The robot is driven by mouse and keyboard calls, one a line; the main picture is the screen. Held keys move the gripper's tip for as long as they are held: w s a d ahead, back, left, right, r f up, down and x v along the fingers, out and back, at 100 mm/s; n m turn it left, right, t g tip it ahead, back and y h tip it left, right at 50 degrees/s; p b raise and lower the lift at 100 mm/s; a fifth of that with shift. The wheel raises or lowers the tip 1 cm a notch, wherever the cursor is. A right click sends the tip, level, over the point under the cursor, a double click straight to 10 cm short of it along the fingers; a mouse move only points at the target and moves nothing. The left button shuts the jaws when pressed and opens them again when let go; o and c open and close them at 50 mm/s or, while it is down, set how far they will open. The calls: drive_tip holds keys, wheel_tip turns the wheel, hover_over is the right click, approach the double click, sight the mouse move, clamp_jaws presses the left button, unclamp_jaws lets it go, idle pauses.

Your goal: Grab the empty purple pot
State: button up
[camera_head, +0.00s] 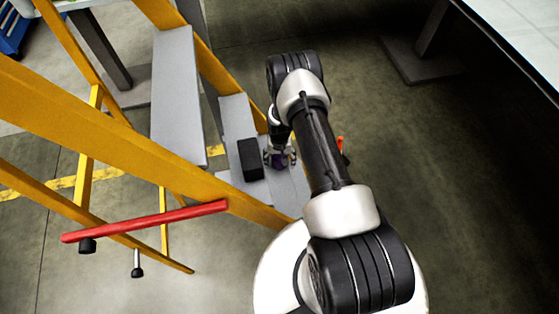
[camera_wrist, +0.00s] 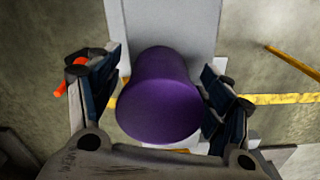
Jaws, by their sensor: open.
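The purple pot (camera_wrist: 160,100) is in the middle of the wrist view, between the two fingers of my gripper (camera_wrist: 163,62). My gripper is open, one finger on each side of the pot. A gap shows at the left finger; the right fingertip is very close to the pot, and I cannot tell whether it touches. In the head view, the pot (camera_head: 278,162) is a small dark purple shape on a grey step, partly hidden by my gripper (camera_head: 281,155). I cannot see inside the pot.
A black block (camera_head: 250,158) stands on the grey step left of the pot. Yellow ladder rails (camera_head: 120,128) and a red bar (camera_head: 145,222) are at the left. An orange object (camera_head: 342,146) is right of my gripper. Open floor (camera_head: 440,200) lies to the right.

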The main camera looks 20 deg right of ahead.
drive_tip(key=shift+c, duration=0.6)
drive_tip(key=c, duration=1.1)
